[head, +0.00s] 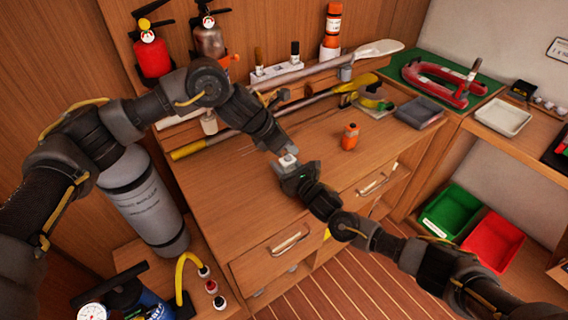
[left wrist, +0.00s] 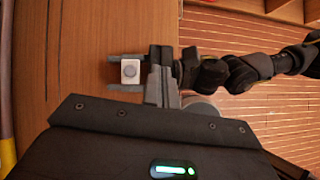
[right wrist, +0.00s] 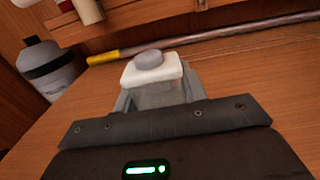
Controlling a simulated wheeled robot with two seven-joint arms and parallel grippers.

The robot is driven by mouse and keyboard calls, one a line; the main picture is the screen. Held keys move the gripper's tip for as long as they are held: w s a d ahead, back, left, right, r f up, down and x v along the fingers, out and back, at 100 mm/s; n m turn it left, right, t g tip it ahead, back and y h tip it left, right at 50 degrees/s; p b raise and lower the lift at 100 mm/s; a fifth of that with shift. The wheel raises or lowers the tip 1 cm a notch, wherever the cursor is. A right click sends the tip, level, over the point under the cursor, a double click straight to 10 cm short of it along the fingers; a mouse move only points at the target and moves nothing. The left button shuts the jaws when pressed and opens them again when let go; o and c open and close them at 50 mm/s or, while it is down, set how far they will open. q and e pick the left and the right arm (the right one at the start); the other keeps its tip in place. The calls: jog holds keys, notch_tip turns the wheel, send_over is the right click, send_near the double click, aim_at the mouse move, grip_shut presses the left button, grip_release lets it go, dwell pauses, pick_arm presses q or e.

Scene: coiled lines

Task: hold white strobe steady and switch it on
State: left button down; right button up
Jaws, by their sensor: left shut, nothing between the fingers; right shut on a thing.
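The white strobe (head: 287,161) is a small white block with a round grey button on its top face. It shows from above in the left wrist view (left wrist: 130,71) and close up in the right wrist view (right wrist: 152,74). No light shows on it. My right gripper (head: 290,166) is shut on it and holds it above the wooden counter, button up. My left gripper (left wrist: 157,72) is shut and empty, close beside the strobe; the left wrist view shows its fingers just right of the block. I cannot tell whether they touch the right gripper.
An orange bottle (head: 350,136) stands on the counter (head: 225,195). A yellow-ended pole (head: 220,143) lies along its back. Fire extinguishers (head: 151,53) hang behind. A grey cylinder (head: 145,200) stands left. Green (head: 450,212) and red (head: 494,242) bins sit right.

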aim_at(285, 161)
pick_arm(q)
jog(key=shift+w+a+r+m+t, duration=0.2)
jog(key=shift+w+r+m+t, duration=0.45)
jog(key=shift+m, duration=0.35)
jog(key=shift+w+a+r+m+t, duration=0.25)
jog(key=shift+w+r+m+t, duration=0.25)
jog(key=shift+r+m, duration=0.4)
jog(key=shift+w+a+r+m+t, duration=0.2)
jog(key=shift+w+r+m+t, duration=0.4)
jog(key=shift+m, duration=0.5)
jog(key=shift+w+f, duration=0.1)
jog(key=shift+w, duration=0.05)
jog(key=shift+f, duration=4.35)
jog(key=shift+f, duration=0.15)
jog(key=shift+f, duration=0.5)
jog(key=shift+r, duration=0.7)
